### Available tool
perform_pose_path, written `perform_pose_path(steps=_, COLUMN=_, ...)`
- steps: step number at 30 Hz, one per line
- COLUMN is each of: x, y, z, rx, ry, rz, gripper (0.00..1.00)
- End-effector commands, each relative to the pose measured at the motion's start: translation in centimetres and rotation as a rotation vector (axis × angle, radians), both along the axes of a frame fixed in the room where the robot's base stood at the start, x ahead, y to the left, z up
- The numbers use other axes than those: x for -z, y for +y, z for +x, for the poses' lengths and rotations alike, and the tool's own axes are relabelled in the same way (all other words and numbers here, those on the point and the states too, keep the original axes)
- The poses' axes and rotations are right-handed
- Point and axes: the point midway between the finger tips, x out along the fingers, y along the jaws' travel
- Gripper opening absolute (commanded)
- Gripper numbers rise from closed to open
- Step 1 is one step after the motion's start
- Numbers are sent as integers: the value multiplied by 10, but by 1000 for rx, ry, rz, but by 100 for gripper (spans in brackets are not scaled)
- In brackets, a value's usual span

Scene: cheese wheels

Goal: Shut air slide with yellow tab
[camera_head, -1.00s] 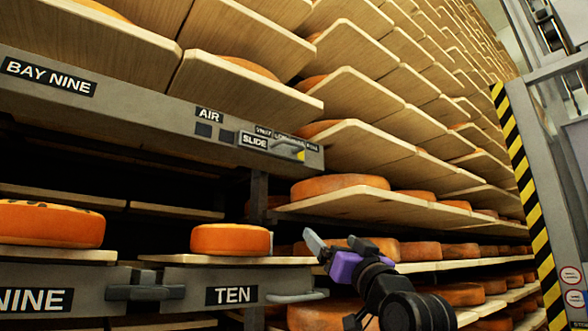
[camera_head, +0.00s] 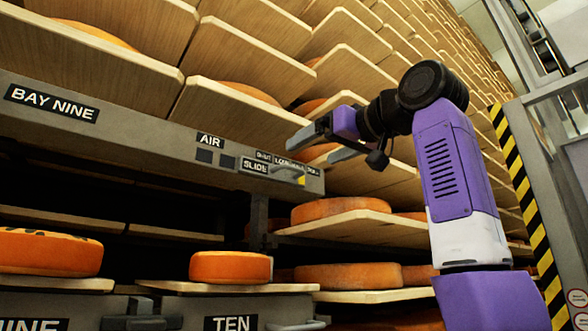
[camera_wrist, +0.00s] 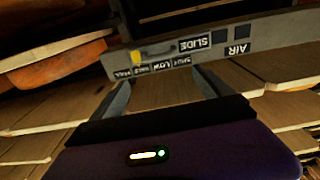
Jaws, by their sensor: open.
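The air slide shows on the grey beam (camera_head: 140,130), with an AIR label (camera_head: 209,140) above two dark squares and a SLIDE label (camera_head: 255,166).
Wooden shelves (camera_head: 350,75) with cheese wheels rise above and right of the beam. Below are orange wheels (camera_head: 230,267) and drawers labelled NINE and TEN (camera_head: 232,323) with handles. A striped yellow-black post (camera_head: 530,215) stands at right. Dark open space lies under the beam.

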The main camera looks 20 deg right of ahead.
Motion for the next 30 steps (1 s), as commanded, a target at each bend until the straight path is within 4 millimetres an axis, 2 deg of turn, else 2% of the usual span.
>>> perform_pose_path(steps=4, x=14, y=3, z=5, rx=-14, ry=60, rz=-15, gripper=89)
perform_pose_path(steps=8, x=14, y=7, z=16, rx=-15, ry=66, rz=-16, gripper=89)
perform_pose_path(steps=15, x=14, y=19, z=51, rx=-15, ry=66, rz=-17, gripper=89)
perform_pose_path(steps=21, x=14, y=25, z=72, rx=-15, ry=64, rz=-17, gripper=89)
perform_pose_path(steps=30, x=16, y=27, z=78, rx=-14, ry=62, rz=-17, gripper=89)
